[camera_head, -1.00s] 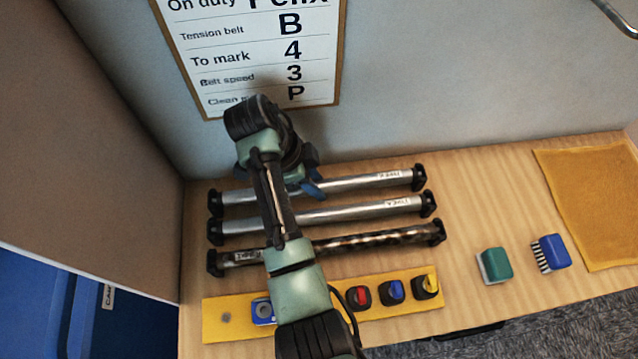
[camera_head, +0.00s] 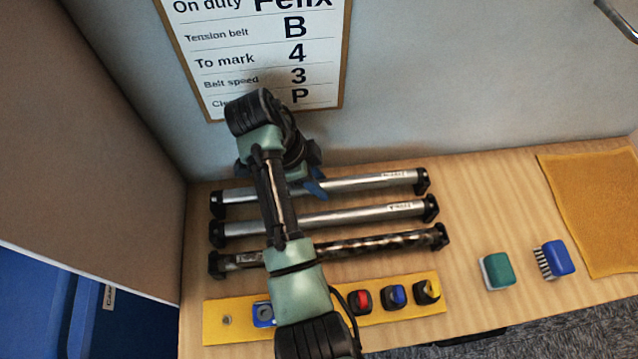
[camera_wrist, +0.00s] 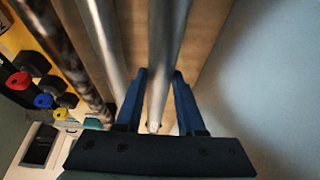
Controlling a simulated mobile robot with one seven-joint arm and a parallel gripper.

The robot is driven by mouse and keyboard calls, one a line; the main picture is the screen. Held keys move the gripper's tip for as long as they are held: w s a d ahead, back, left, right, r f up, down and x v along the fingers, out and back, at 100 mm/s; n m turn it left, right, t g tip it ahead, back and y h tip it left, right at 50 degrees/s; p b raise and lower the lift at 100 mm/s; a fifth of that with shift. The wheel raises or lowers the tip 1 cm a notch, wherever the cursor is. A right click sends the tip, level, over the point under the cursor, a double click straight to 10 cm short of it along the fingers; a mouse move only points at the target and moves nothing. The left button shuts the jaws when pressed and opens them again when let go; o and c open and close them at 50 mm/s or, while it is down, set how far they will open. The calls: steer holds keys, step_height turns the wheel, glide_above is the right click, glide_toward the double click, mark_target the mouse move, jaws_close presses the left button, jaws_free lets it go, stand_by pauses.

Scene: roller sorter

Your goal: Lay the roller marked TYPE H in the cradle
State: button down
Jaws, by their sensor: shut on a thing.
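Three rollers with black ends lie side by side on the wooden bench. The back roller (camera_head: 365,183) is bright metal, with a small label near its right end. The middle roller (camera_head: 350,215) is also bright metal, labelled near its right end. The front roller (camera_head: 375,243) is blotched dark brown, with a label near its left end. I cannot read the type letters for certain. My gripper (camera_head: 314,188) is at the back roller, its blue fingers shut around it. The wrist view shows this roller (camera_wrist: 166,50) between the fingers (camera_wrist: 160,85). I cannot make out a cradle.
A yellow strip (camera_head: 212,322) with red, blue and yellow knobs lies in front of the rollers. A green block (camera_head: 497,271), a blue brush (camera_head: 558,258) and an orange cloth (camera_head: 595,210) lie to the right. A wall with a notice board (camera_head: 262,50) stands behind.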

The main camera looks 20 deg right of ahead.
step_height(320, 180, up, 7)
steer(key=shift+r+p, duration=0.15)
steer(key=shift+p, duration=1.05)
step_height(320, 180, up, 6)
steer(key=p, duration=0.5)
steer(key=shift+p, duration=0.3)
